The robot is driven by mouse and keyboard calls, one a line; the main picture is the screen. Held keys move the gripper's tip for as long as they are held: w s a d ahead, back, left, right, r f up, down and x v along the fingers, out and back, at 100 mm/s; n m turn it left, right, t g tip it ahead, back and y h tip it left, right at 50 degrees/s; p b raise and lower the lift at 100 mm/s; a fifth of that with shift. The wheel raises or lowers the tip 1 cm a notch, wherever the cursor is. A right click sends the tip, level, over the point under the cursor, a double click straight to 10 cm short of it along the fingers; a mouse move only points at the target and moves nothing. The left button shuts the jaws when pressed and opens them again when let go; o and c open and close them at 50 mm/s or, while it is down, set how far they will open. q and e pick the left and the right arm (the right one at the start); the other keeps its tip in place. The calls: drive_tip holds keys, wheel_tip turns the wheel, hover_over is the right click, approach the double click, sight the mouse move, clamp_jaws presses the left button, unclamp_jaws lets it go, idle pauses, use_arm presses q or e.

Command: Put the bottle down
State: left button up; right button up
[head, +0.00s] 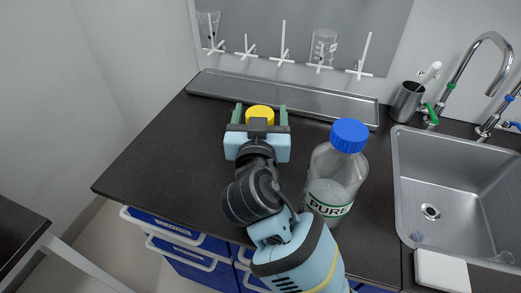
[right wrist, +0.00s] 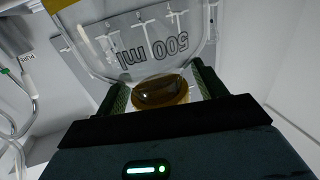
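A bottle with a yellow cap (head: 260,112) is between the two green fingers of my right gripper (head: 261,116), over the far part of the dark counter (head: 150,165). Its body is hidden behind the gripper in the head view. My left gripper is not in view.
A large blue-capped bottle (head: 335,180) labelled PURE stands right of my right gripper, close to my arm. A metal tray (head: 285,96) lies along the wall under a peg rack. A sink (head: 455,185) is at right. The counter's left part is clear.

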clamp_jaws()
drive_tip(key=shift+w+r, duration=0.1)
drive_tip(key=shift+r, duration=0.05)
idle(0.4)
